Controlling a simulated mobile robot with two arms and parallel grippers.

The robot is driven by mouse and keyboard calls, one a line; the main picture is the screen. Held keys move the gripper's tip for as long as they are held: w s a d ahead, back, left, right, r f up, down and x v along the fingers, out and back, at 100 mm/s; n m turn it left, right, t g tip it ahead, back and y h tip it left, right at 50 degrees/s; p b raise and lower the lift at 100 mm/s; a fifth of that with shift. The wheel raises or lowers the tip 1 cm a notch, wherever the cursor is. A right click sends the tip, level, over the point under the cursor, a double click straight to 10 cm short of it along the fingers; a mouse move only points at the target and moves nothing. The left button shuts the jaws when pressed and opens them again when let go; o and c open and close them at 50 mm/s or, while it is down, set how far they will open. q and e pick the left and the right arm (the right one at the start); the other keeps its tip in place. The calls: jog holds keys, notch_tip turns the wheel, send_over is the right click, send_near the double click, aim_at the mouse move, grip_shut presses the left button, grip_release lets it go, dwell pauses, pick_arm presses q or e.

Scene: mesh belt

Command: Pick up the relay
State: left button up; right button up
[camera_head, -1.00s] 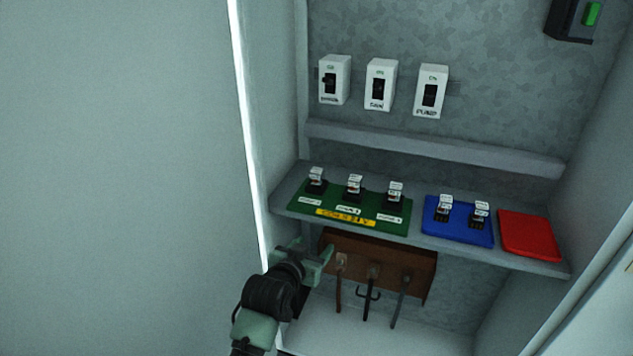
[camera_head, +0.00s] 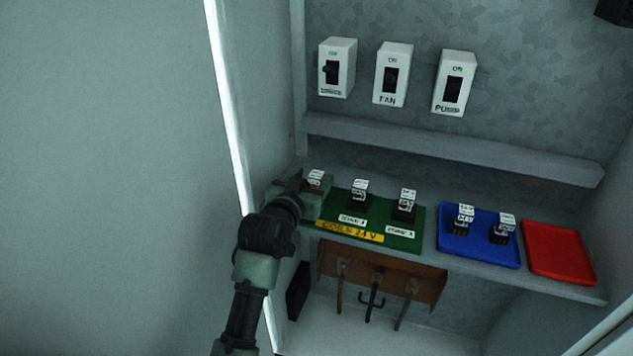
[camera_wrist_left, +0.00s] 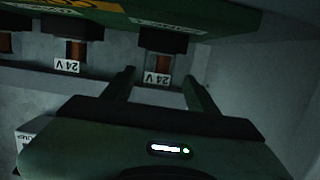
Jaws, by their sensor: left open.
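Several small relays with white labels stand in dark sockets on a green board (camera_head: 399,241) on the shelf. The leftmost relay (camera_head: 316,179) is partly hidden by my left gripper (camera_head: 313,192); the middle relay (camera_head: 359,191) and right relay (camera_head: 407,202) stand clear. In the left wrist view, my left gripper (camera_wrist_left: 157,78) is open, its two fingers on either side of a relay (camera_wrist_left: 158,65) labelled 24 V below a black socket. I cannot tell whether the fingers touch it. Another 24 V relay (camera_wrist_left: 74,52) stands beside it. My right gripper is not in view.
A blue tray (camera_head: 480,252) holds two more relays. A red tray (camera_head: 558,252) to its right is empty. Three switch boxes (camera_head: 392,75) hang above a ledge (camera_head: 450,152). A brown hook rack (camera_head: 420,287) is under the shelf. The cabinet's side wall is close on the left.

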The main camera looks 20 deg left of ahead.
aim_at(320, 172)
pick_arm(q)
jog(key=w, duration=0.3)
jog(key=w+f, duration=0.1)
jog(key=shift+w+d+p, duration=0.25)
jog(key=shift+d+p, duration=0.1)
jog(key=shift+p, duration=0.05)
jog(key=shift+w+f, duration=0.1)
jog(key=shift+w, duration=0.05)
jog(key=shift+c, duration=0.9)
grip_shut()
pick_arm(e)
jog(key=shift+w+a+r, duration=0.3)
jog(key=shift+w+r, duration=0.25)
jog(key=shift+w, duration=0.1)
pick_arm(q)
notch_tip(320, 172, up, 10)
jog(key=shift+b, duration=0.35)
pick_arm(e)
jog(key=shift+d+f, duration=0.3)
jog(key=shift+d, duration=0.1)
